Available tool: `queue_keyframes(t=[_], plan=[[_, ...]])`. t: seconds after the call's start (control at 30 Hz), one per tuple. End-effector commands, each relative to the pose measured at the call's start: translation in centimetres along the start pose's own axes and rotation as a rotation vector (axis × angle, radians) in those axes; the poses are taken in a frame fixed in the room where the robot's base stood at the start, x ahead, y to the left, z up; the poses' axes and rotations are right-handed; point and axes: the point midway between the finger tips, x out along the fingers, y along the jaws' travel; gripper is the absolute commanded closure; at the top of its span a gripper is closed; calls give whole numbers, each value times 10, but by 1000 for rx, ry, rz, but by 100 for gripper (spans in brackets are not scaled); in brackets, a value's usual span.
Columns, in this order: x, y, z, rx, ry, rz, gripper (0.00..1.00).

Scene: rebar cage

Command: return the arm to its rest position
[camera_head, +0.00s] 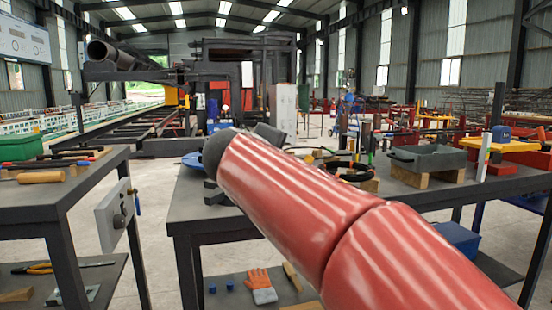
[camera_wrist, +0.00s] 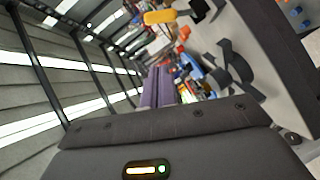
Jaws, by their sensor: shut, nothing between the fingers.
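My red arm (camera_head: 300,190) reaches from the lower right up across the middle of the head view, over the near workbench. Its dark end is at the upper left of the arm, and it mostly hides the gripper there. In the wrist view my gripper (camera_wrist: 158,72) shows two purple-grey fingers side by side beyond the dark hand body. The fingers are shut with nothing between them. The wrist view is strongly tilted, with the hall wall at left and a bench edge at right.
A dark workbench (camera_head: 182,215) stands under the arm, carrying a dark tray (camera_head: 432,160) at right. Another bench (camera_head: 40,200) stands at left with hand tools on it. An orange glove (camera_head: 261,284) lies on the lower shelf. Floor shows between the benches.

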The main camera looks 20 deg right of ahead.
Motion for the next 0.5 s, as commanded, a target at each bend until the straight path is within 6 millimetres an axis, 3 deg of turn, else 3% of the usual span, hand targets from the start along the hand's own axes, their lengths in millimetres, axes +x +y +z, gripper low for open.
queue_keyframes(t=[0.27, 0.37, 0.5], plan=[[-2, -4, 7, 12, -9, -18, 100], [-10, -20, 33, 59, -45, -89, 100], [-40, -72, 101, 203, -143, -284, 100]])
